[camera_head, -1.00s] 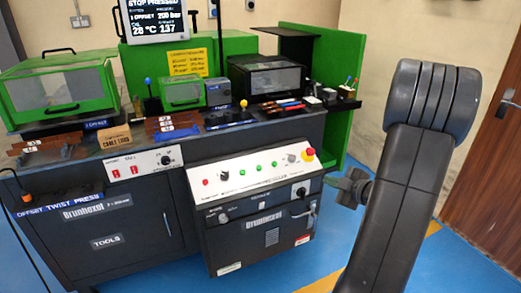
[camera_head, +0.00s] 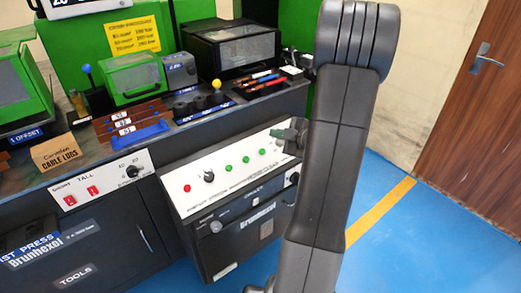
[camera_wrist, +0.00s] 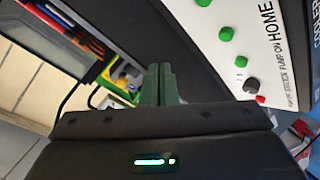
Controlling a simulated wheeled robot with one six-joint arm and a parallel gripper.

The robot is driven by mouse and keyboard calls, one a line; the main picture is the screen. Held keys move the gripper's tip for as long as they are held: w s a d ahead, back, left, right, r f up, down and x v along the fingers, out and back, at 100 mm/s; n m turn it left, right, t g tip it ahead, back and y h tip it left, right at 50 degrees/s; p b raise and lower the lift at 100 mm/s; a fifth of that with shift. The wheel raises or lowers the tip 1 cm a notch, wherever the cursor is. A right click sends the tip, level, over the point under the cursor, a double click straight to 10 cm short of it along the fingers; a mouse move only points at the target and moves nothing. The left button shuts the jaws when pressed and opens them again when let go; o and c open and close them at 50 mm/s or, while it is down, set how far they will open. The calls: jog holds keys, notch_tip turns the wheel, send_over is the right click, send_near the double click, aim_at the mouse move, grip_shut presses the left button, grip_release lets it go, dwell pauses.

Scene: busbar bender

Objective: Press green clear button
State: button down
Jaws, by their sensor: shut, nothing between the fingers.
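The white control panel (camera_head: 215,183) is on the machine's front, left of my arm in the head view. It carries a red button (camera_head: 187,188), a black knob (camera_head: 208,176) and a row of green buttons (camera_head: 246,159). The lettering is too small to tell which is clear. My gripper (camera_head: 289,134) is shut and empty, over the panel's right end, hiding part of it. In the wrist view, the fingertips (camera_wrist: 160,72) point beside the panel's edge, apart from the green buttons (camera_wrist: 226,34). The word HOME is printed beside the row.
A tray of coloured tools (camera_head: 262,83), a yellow-knobbed lever (camera_head: 216,84) and a black box with a window (camera_head: 235,48) stand on the worktop above the panel. A cardboard box (camera_head: 55,152) is further left. Blue floor (camera_head: 395,245) is clear at right, before a brown door (camera_head: 470,130).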

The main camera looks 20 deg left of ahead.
aim_at(262, 152)
jog(key=shift+f, duration=0.1)
jog(key=a+f+b, duration=0.1)
jog(key=f+b, duration=0.1)
jog(key=w+a+f+b, duration=0.1)
jog(key=f+b, duration=0.1)
jog(key=f, duration=0.1)
jog(key=w+a+f+b, duration=0.1)
jog(key=f+b, duration=0.1)
jog(key=shift+w+a+f+b, duration=0.1)
jog(key=shift+w+f+b, duration=0.15)
jog(key=shift+f+b, duration=0.1)
jog(key=shift+f, duration=0.15)
dwell(1.9)
jog(key=shift+w+a+f, duration=0.1)
jog(key=shift+a+f, duration=0.05)
jog(key=shift+f, duration=0.1)
jog(key=shift+w+a+f+b, duration=0.15)
jog(key=shift+f+b, duration=0.3)
jog(key=shift+b, duration=0.15)
dwell(0.6)
jog(key=shift+r, duration=0.15)
jog(key=shift+s+d+r+p, duration=0.25)
jog(key=shift+d+r+p, duration=0.05)
jog(key=shift+r+p, duration=0.4)
